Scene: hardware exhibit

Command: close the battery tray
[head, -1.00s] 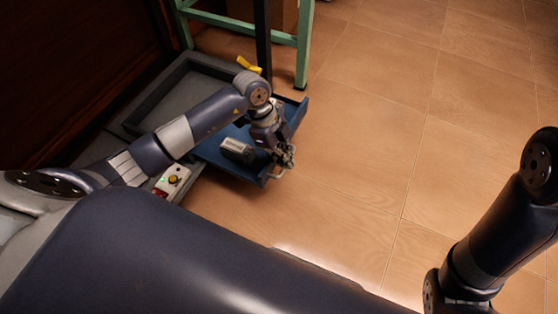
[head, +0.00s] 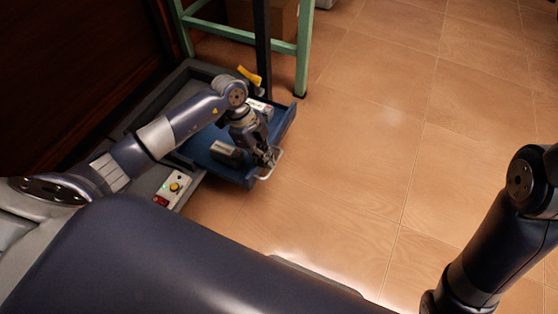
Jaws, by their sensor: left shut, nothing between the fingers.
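The blue battery tray (head: 205,166) sticks out to the right from a grey low housing (head: 147,108), partly open. A pale metal handle (head: 277,163) is on its front side. A dark block with a light top (head: 227,153) lies in the tray, and a whitish block (head: 260,108) lies toward its back. My left gripper (head: 266,158) is shut with nothing held, at the tray's front wall beside the handle. I cannot tell whether it touches the wall or handle. My left arm hides part of the tray and housing. My right gripper is out of view.
A small panel (head: 173,189) with a yellow knob and red switch sits in front of the tray. A green-framed stand (head: 303,50) and a yellow item (head: 249,75) are behind it. A brown box (head: 262,18) is under the stand. Tiled floor to the right is clear.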

